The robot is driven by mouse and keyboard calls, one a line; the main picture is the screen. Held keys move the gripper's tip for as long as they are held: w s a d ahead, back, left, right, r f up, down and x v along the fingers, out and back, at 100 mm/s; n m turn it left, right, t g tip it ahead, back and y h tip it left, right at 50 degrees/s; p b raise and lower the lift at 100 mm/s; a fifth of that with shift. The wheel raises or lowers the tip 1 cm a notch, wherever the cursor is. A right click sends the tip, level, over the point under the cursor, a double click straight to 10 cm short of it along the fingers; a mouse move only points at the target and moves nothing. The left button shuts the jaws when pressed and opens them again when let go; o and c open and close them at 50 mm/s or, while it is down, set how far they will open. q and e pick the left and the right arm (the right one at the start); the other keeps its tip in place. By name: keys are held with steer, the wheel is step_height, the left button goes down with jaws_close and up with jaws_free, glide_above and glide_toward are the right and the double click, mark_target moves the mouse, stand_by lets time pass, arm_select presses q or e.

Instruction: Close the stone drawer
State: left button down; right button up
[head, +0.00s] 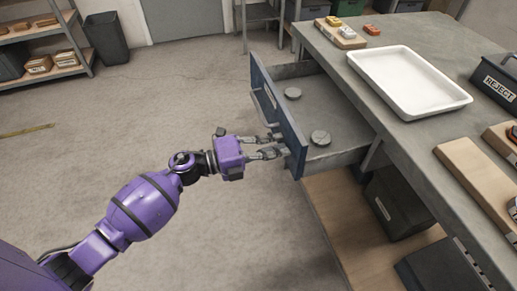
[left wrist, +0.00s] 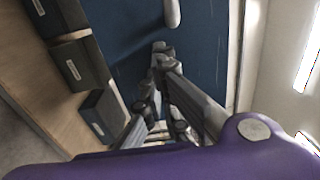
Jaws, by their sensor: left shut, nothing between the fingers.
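The stone drawer (head: 281,120) stands open, pulled out to the left from under the grey workbench. In the left wrist view the blue front (left wrist: 205,50) fills the middle, with the handle end (left wrist: 172,14) just beyond the fingertips. My right gripper is not in view.
A white tray (head: 366,88), wooden boards (head: 470,172) and a dark REJECT bin (head: 492,82) are on the workbench (head: 400,136). Dark boxes (head: 398,203) sit on a lower wooden shelf under the bench. The concrete floor left of the drawer is clear.

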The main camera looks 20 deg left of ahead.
arm_select(q)
steer(key=b+x, duration=0.1)
steer(key=x, duration=1.8)
steer(key=shift+w+d, duration=0.3)
steer(key=shift+d, duration=0.05)
steer(key=shift+r, duration=0.1)
steer(key=shift+a, duration=0.1)
steer(key=shift+s+a, duration=0.15)
steer(key=shift+a, duration=0.1)
steer(key=p+v, duration=0.1)
steer(key=v, duration=1.2)
steer(key=shift+s+d, duration=0.1)
steer(key=shift+a, duration=0.25)
